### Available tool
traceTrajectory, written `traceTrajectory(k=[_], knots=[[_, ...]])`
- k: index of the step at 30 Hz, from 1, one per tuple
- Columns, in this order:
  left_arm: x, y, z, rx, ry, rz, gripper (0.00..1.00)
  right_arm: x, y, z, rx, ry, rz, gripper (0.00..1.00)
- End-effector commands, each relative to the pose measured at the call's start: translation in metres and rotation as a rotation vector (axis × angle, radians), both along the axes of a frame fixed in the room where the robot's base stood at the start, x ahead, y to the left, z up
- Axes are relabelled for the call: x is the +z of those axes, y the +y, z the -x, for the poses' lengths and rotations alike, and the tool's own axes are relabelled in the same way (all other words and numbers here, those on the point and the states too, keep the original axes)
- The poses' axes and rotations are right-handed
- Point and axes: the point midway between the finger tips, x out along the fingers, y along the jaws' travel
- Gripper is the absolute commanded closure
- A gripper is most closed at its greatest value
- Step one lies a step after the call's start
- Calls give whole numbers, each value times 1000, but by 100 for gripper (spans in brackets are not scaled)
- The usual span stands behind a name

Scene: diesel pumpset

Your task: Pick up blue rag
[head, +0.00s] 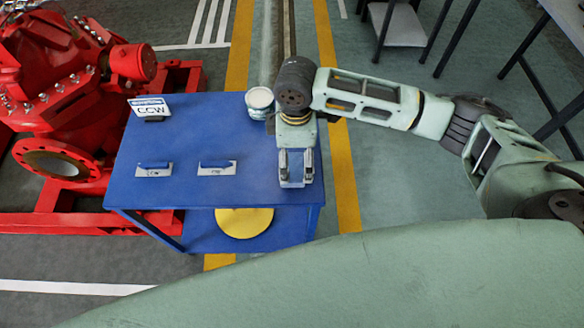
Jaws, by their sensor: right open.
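My right gripper (296,168) points down over the right end of the blue table (190,130). Its two fingers are apart and I see nothing held between them. I cannot make out a blue rag for certain; the tabletop is also blue, and the gripper hides part of its right end. Two small grey holders with blue tops, a left one (154,172) and a right one (217,170), sit on the table left of the gripper. My left gripper is not in view.
A white can (260,101) stands at the table's back, beside my right wrist. A CCW sign (150,108) stands at back left. A yellow round object (244,221) lies on the lower shelf. Red pump machinery (60,90) is close on the left. The front tabletop is clear.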

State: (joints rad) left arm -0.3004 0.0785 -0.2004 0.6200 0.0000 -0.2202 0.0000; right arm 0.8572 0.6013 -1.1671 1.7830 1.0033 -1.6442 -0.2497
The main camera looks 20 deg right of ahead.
Motion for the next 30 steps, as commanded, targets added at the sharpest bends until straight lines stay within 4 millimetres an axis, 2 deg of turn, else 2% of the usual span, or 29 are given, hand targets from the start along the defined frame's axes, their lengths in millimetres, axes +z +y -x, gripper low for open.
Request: traceTrajectory(k=[10, 19, 30], knots=[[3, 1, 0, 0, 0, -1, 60, -47, 0, 1, 0, 0, -1, 4], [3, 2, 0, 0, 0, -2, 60, -54, 0, 1, 2, -2, 0, 4], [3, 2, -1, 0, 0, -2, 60, -53, 0, 1, 1, -2, 0, 35]])
